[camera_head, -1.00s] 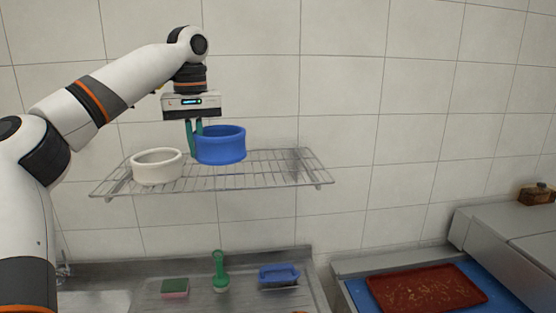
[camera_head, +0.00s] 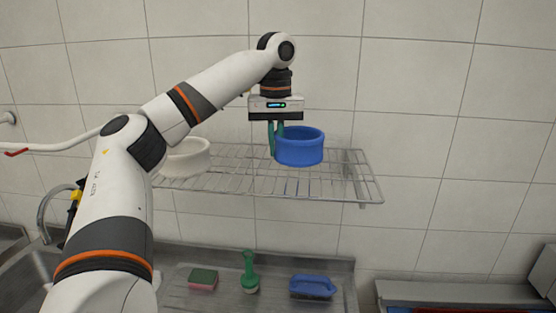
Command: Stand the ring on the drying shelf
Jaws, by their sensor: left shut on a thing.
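The ring I hold is a blue, open, upright round band (camera_head: 303,149). My left gripper (camera_head: 275,140) points down and is shut on the ring's left wall with its green fingers. The ring is over the middle-right part of the wire drying shelf (camera_head: 345,186). I cannot tell whether its lower edge touches the wires. A white ring (camera_head: 188,156) is at the shelf's left end, partly hidden behind my left arm. My right gripper is out of view.
Below the shelf, a metal counter holds a green-and-pink sponge (camera_head: 203,279), a green brush (camera_head: 250,275) and a blue-handled brush (camera_head: 312,287). A sink is at the lower left. The shelf's right end is bare. A tiled wall stands behind.

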